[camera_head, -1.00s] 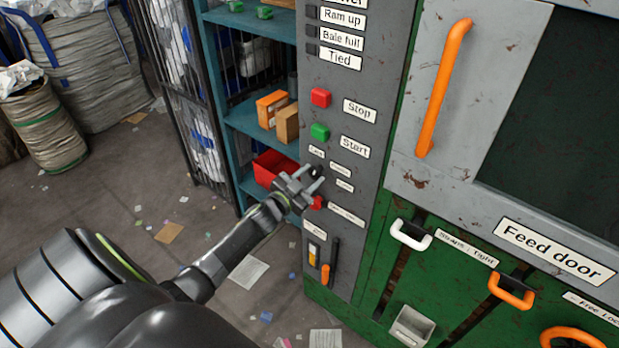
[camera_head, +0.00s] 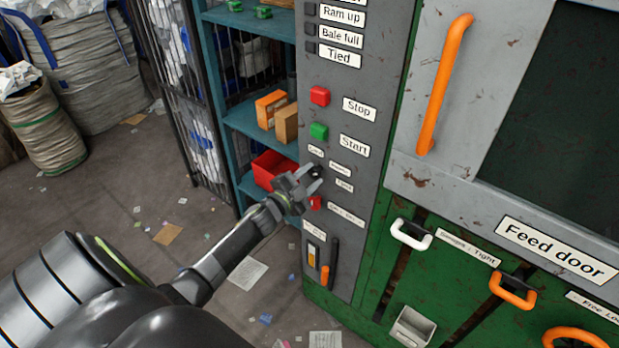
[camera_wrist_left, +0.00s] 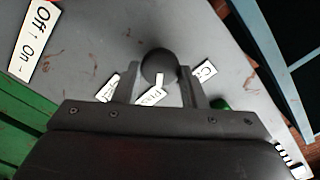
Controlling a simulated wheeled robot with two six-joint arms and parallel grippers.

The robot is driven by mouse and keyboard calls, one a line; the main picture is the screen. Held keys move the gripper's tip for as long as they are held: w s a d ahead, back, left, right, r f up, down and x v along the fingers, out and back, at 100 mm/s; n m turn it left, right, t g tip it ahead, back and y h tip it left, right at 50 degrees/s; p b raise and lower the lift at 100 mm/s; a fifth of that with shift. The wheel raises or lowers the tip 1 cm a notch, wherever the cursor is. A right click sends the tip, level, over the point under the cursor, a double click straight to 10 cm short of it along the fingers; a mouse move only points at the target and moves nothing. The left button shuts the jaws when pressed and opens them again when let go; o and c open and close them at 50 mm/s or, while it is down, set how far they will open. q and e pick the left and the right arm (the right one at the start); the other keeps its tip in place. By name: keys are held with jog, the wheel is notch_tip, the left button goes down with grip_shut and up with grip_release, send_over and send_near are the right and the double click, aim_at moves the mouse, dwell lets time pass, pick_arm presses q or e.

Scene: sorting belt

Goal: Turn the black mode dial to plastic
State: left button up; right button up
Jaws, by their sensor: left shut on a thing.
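The black mode dial (camera_head: 317,170) sits on the grey control panel, below the green Start button, with small white labels beside it. In the left wrist view the round dial (camera_wrist_left: 158,66) is between the two fingers of my left gripper (camera_wrist_left: 160,88), which is shut on it. In the head view my left gripper (camera_head: 307,181) reaches the panel from the lower left and partly covers the dial. A partly hidden label starting "Pl" (camera_wrist_left: 150,96) shows just below the dial in the wrist view. I cannot tell which label the dial points to. My right gripper is not in view.
A red Stop button (camera_head: 320,96) and the green Start button (camera_head: 319,131) sit above the dial. A red control (camera_head: 316,203) is close below my gripper. A shelf with a red bin (camera_head: 272,170) stands left of the panel. An orange door handle (camera_head: 443,85) is at right.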

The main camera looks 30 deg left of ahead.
pick_arm(q)
jog(key=o, duration=1)
jog(key=shift+s+a+b, duration=0.25)
jog(key=shift+s+b, duration=1.95)
jog(key=shift+s, duration=0.7)
jog(key=shift+s+a+b, duration=0.2)
jog(key=shift+s+b, duration=2)
jog(key=shift+s, duration=0.7)
jog(key=shift+s+a+b, duration=0.25)
jog(key=shift+s+b, duration=1.95)
jog(key=shift+s, duration=0.7)
